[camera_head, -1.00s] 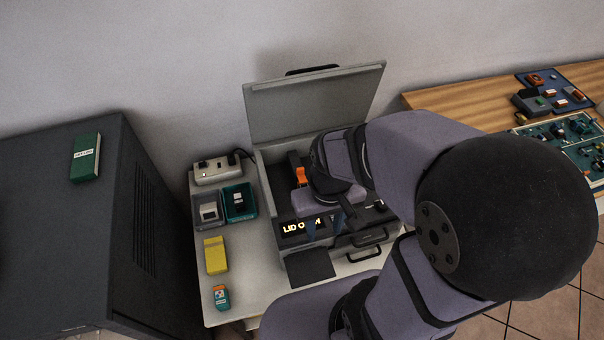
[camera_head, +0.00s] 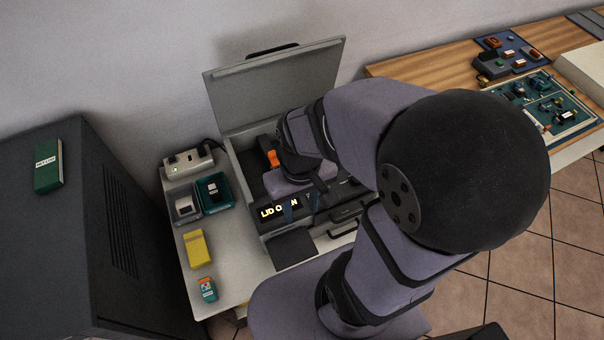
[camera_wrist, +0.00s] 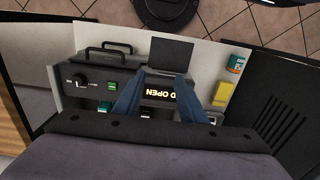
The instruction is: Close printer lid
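The printer (camera_head: 232,160) stands on a white table with its grey lid (camera_head: 275,85) raised, leaning back toward the wall. A dark handle (camera_head: 272,50) sits on the lid's upper edge. The front display (camera_head: 280,207) reads "LID OPEN", partly covered by my gripper; it also shows in the wrist view (camera_wrist: 160,94). My gripper (camera_head: 300,208) points down over the printer's front, in front of the raised lid and apart from it. In the wrist view its two blue fingers (camera_wrist: 157,92) are spread with nothing between them. My arm hides part of the printer's interior and right side.
Left of the printer are a power strip (camera_head: 188,161), small bins (camera_head: 213,190), a yellow box (camera_head: 196,249) and a small teal device (camera_head: 207,289). A dark cabinet (camera_head: 110,240) stands at left. A wooden bench (camera_head: 440,70) with electronics is at right.

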